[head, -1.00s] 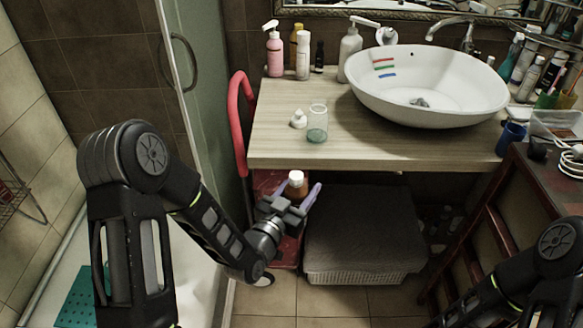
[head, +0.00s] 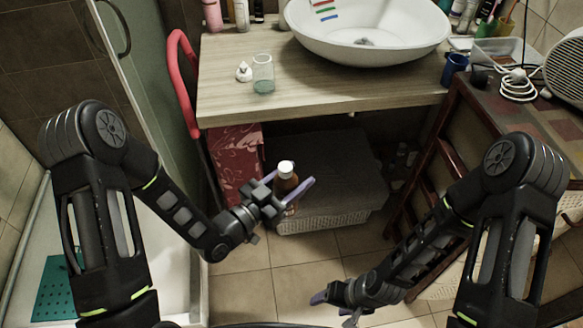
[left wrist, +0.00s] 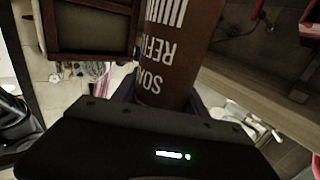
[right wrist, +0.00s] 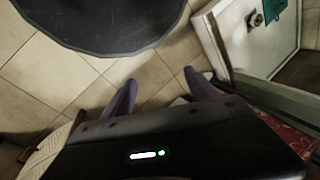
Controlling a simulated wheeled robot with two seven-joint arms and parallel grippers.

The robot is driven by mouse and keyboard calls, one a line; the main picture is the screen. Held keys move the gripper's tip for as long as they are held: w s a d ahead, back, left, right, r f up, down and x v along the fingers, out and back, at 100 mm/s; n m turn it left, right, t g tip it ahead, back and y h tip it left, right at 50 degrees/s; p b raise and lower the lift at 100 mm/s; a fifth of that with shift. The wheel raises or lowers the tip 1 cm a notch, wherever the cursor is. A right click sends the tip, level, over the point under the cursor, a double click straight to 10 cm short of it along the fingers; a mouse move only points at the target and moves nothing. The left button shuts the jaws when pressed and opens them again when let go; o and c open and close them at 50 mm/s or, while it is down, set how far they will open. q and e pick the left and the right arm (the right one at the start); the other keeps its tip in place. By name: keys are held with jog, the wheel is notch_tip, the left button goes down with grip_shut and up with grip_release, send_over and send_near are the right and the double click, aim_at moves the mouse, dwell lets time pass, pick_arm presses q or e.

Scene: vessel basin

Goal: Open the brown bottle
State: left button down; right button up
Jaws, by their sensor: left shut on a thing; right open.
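The brown bottle (head: 286,188) with a white cap (head: 285,169) is upright in the head view, in front of the counter and below its top. My left gripper (head: 288,191) is shut on its body, with the cap clear above the fingers. In the left wrist view the brown bottle (left wrist: 177,50) fills the space between the fingers, with white lettering on its side. My right gripper (head: 335,306) is low at the bottom of the head view, apart from the bottle. In the right wrist view its fingers (right wrist: 158,95) are open and empty above the floor.
A wooden counter (head: 330,95) carries a white basin (head: 368,40), a clear glass (head: 263,75) and a small white item (head: 243,72). A grey-covered basket (head: 330,218) stands below. A dark wooden cabinet (head: 430,170) is at right. Tiled floor between the arms is clear.

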jog(key=shift+w, duration=0.65)
jog(key=c, duration=0.3)
jog(key=shift+m+g+h, duration=0.3)
jog(key=shift+g, duration=0.6)
jog(key=w, duration=0.1)
jog(key=w+r, duration=0.1)
jog(key=w, duration=0.2)
jog(key=shift+w+d+r, duration=0.15)
jog(key=shift+w+r, duration=0.2)
jog(key=shift+w, duration=0.05)
jog(key=shift+c, duration=0.7)
jog(key=w+r+g+h, duration=0.1)
jog(key=w+r, duration=0.3)
jog(key=w, duration=0.1)
notch_tip(320, 180, up, 35)
jog(key=m+t+h, duration=0.2)
jog(key=m+h, duration=0.1)
jog(key=m, duration=1.9)
send_over(285, 166)
jog(key=shift+f, duration=0.15)
jog(key=shift+f, duration=0.15)
jog(key=shift+f, duration=3.9)
